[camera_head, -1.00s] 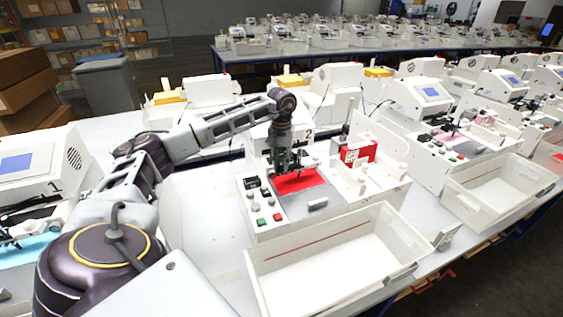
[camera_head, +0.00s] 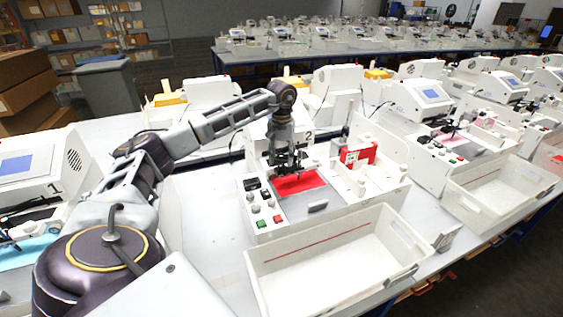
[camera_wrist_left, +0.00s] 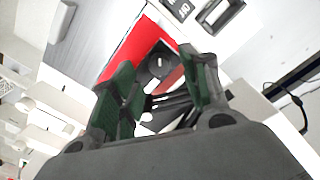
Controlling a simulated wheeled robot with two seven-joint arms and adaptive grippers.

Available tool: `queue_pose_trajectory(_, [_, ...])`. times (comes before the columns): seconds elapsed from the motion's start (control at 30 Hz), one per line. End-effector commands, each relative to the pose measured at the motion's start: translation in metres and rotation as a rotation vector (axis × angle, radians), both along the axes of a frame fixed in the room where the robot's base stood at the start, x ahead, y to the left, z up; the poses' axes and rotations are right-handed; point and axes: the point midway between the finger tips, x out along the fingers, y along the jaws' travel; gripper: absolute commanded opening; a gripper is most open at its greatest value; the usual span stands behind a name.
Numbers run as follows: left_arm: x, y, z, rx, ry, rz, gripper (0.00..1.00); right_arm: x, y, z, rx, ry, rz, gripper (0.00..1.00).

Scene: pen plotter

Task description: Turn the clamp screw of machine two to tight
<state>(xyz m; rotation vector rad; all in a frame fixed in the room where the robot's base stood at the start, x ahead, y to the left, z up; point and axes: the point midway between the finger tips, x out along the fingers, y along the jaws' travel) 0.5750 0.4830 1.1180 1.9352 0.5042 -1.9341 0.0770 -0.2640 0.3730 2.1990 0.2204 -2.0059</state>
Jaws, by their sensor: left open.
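Machine two (camera_head: 268,224) stands at the centre of the head view, a white plotter marked 2 with a red sheet (camera_head: 302,184) on its grey bed. My left gripper (camera_head: 287,170) is over the sheet's back edge, pointing down. In the left wrist view its two dark green fingers (camera_wrist_left: 165,90) are open and apart. A dark round knob with a pale slot mark (camera_wrist_left: 160,63), which looks like the clamp screw, shows just beyond and between the fingertips. I cannot tell whether they touch it. In the head view the knob is not clear behind the gripper. My right gripper is out of view.
A white empty bin (camera_head: 330,262) stands in front of machine two. A red box (camera_head: 357,153) is at its back right. Buttons (camera_head: 262,223) line its left front. Another machine (camera_head: 22,166) is at the left, and more stand to the right.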

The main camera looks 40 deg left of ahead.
Motion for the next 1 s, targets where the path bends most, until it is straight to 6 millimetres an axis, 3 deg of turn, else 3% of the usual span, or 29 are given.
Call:
queue_pose_trajectory(0.5, [0.001,0.0,0.074,0.001,-0.003,0.0,0.46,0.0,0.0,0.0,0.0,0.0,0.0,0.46])
queue_pose_trajectory(0.73, [0.001,0.0,0.09,0.0,-0.001,0.0,0.46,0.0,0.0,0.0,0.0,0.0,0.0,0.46])
queue_pose_trajectory(1.0, [0.0,0.0,0.092,0.0,0.0,0.0,0.46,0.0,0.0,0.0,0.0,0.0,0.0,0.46])
